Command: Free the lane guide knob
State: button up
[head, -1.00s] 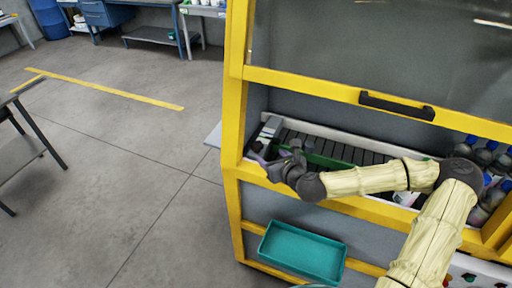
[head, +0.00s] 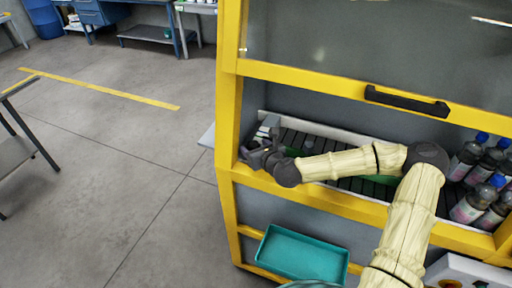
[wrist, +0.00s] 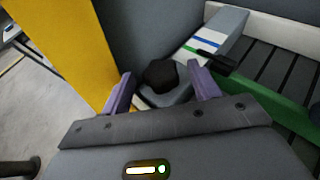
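The lane guide knob (wrist: 160,76) is a dark, rounded knob on a grey base in the wrist view. My gripper (wrist: 160,92) is open, with its two purple fingers on either side of the knob and gaps showing between. I cannot tell how deep the fingertips sit around it. In the head view my gripper (head: 262,156) is at the left end of the conveyor and hides the knob. A green lane guide (wrist: 265,108) runs along the conveyor (wrist: 292,75), beside a grey block with blue and green stripes (wrist: 212,38).
The machine's yellow frame (head: 228,110) stands close left of my gripper. A raised window with a black handle (head: 407,101) is above the opening. Several bottles (head: 478,180) stand at the conveyor's right. A teal tray (head: 302,252) is below the opening.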

jog(key=c, duration=0.9)
jog(key=shift+w+d+n+g+y, duration=0.1)
jog(key=shift+n+g+y, duration=0.2)
jog(key=shift+w+d+n+g+y+p, duration=0.15)
jog(key=shift+n+g+y+p, duration=0.3)
jog(key=shift+n+g+y, duration=0.4)
jog(key=shift+w+d+n+g+y+p, duration=0.15)
jog(key=shift+n+g+y+p, duration=0.35)
jog(key=shift+n+y, duration=0.55)
jog(key=shift+w+d+n+g+y+p, duration=0.15)
jog(key=shift+n+g+y+p, duration=0.45)
jog(key=shift+n+g, duration=0.95)
jog(key=o, duration=1)
jog(key=shift+y, duration=0.3)
